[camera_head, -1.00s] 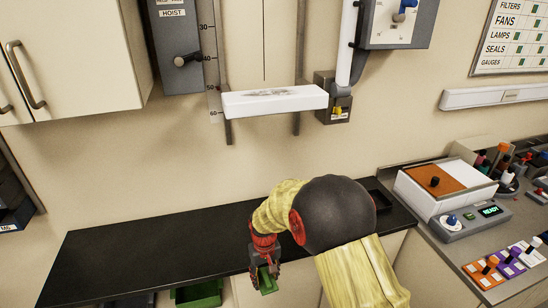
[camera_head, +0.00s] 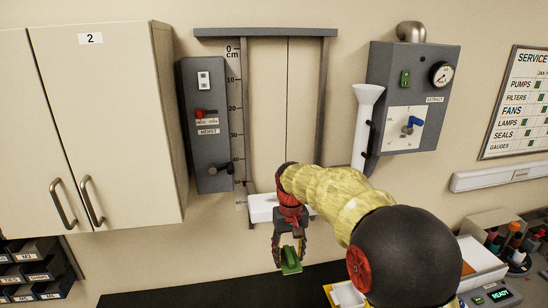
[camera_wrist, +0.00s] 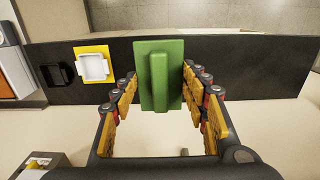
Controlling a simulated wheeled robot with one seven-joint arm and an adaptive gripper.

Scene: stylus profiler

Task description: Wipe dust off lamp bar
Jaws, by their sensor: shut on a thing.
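The white lamp bar (camera_head: 262,208) hangs level across the hoist rails near the 60 mark. My arm covers its middle and right, so its dust patch is hidden now. My gripper (camera_head: 290,258) points down in front of and below the bar. It is shut on a green wiping pad (camera_head: 290,262), which it holds above the black bench. In the wrist view the pad (camera_wrist: 145,70) shows as a flat green plate with a raised ridge between the fingers of my gripper (camera_wrist: 160,88).
A grey hoist box (camera_head: 206,150) with a lever stands left of the rails. A white funnel pipe (camera_head: 365,130) and extract box (camera_head: 410,85) are on the right. The black bench (camera_head: 210,292) lies below. A yellow-and-white tray (camera_wrist: 93,67) sits on it.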

